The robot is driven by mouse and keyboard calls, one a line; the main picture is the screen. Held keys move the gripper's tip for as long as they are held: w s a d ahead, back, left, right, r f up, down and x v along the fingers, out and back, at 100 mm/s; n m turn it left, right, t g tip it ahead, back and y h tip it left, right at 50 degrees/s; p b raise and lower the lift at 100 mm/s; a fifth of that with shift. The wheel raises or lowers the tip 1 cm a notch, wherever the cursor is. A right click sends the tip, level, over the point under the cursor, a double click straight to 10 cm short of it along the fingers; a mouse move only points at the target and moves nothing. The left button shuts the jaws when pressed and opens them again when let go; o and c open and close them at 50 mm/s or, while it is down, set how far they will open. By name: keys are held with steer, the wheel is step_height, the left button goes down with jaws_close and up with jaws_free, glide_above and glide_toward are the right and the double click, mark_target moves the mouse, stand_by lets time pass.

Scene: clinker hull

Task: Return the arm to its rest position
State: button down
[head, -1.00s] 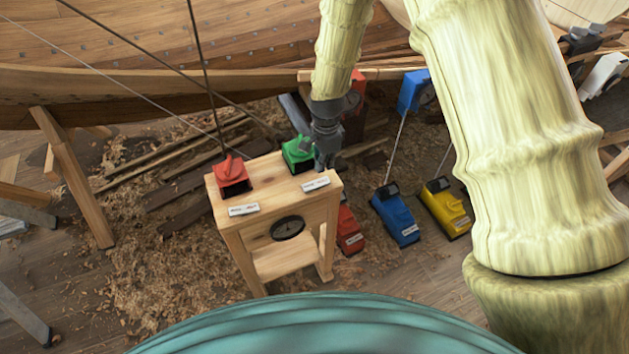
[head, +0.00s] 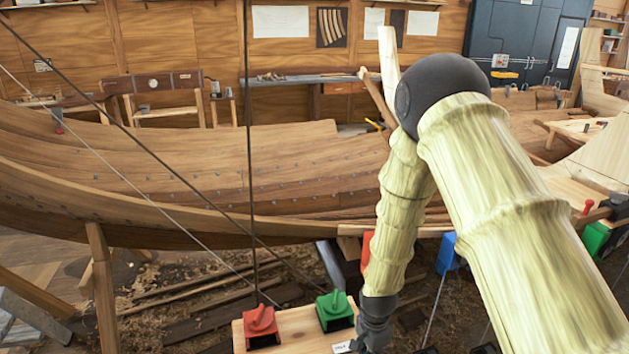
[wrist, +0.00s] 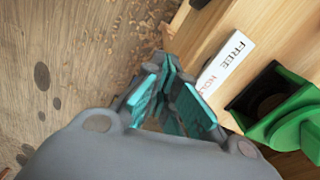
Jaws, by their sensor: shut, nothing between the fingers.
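My arm, in pale bamboo-like segments, reaches down from the dark elbow joint at the upper right of the head view. My gripper (head: 372,335) hangs at its lower end, pointing down, just right of the green lever block (head: 335,309); its tips are cut off by the frame's bottom edge. In the wrist view the teal fingers of my gripper (wrist: 172,92) are shut with nothing between them, beside the white label (wrist: 226,62) reading FREE and partly hidden HOLD. The green block (wrist: 285,115) lies at the right there, apart from the fingers.
A wooden stand (head: 300,328) carries a red block (head: 261,325) and the green one. Behind it lies the planked hull (head: 180,170), with ropes (head: 249,150) crossing in front. A wooden prop (head: 103,290) stands left. A blue block (head: 448,252) hangs right of my forearm.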

steer(key=s+d+f+n+b, duration=0.1)
steer(key=s+d+f+n, duration=0.15)
steer(key=s+f, duration=0.45)
steer(key=s+d+f+n+b, duration=0.1)
steer(key=s+d+f+n, duration=0.15)
steer(key=s+f, duration=0.5)
steer(key=s+d+f+n+b, duration=0.1)
steer(key=s+n, duration=0.2)
steer(key=s, duration=0.6)
steer(key=s+d+n+b, duration=0.1)
steer(key=s+n, duration=0.3)
steer(key=s, duration=0.5)
steer(key=shift+s+d+f, duration=0.25)
steer(key=shift+d+f, duration=0.15)
